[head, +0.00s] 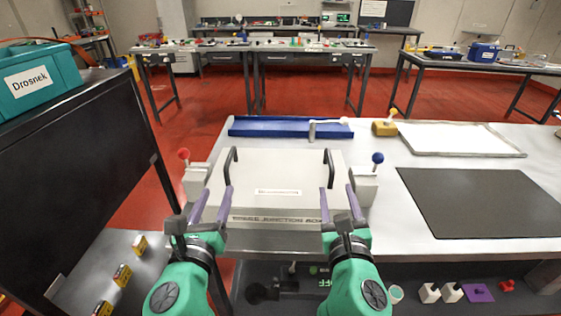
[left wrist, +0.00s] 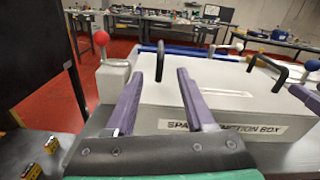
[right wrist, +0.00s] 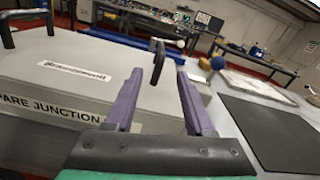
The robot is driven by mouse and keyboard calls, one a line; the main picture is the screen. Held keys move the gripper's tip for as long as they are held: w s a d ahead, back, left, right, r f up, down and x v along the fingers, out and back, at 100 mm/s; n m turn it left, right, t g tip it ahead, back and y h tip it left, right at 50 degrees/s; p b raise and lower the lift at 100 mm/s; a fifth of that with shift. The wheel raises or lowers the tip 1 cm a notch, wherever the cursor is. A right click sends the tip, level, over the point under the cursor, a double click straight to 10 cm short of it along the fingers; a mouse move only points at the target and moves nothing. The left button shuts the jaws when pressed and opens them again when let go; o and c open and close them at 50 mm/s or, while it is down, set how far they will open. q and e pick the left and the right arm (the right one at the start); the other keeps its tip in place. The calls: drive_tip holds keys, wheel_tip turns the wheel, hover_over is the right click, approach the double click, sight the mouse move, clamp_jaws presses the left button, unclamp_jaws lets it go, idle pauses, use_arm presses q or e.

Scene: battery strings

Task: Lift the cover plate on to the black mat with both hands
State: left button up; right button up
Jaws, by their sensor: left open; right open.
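The cover plate (head: 278,185) is a pale grey panel on top of the junction box (head: 277,221), with a black handle at each side. My left gripper (head: 211,189) is open in front of the left handle (head: 231,166); in the left wrist view that handle (left wrist: 160,61) stands beyond the fingertips, apart from them. My right gripper (head: 337,188) is open in front of the right handle (head: 329,168); in the right wrist view the handle (right wrist: 158,62) shows between and beyond the fingertips. The black mat (head: 480,203) lies bare on the table to the right.
A red-knobbed lever (head: 184,155) and a blue-knobbed lever (head: 377,159) flank the box. A blue tray (head: 280,127), a yellow block (head: 384,128) and a white tray (head: 460,139) lie behind. A teal Drosnek bin (head: 38,78) stands at the left.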

sight(229, 155)
use_arm(q)
drive_tip(key=w, duration=0.9)
drive_tip(key=w+d, duration=0.1)
drive_tip(key=w, duration=0.4)
drive_tip(key=shift+r, duration=0.25)
use_arm(e)
drive_tip(key=w, duration=0.9)
drive_tip(key=w+d, duration=0.1)
drive_tip(key=w, duration=0.4)
drive_tip(key=shift+r, duration=0.25)
use_arm(q)
clamp_jaws()
use_arm(e)
clamp_jaws()
drive_tip(key=shift+a, duration=0.1)
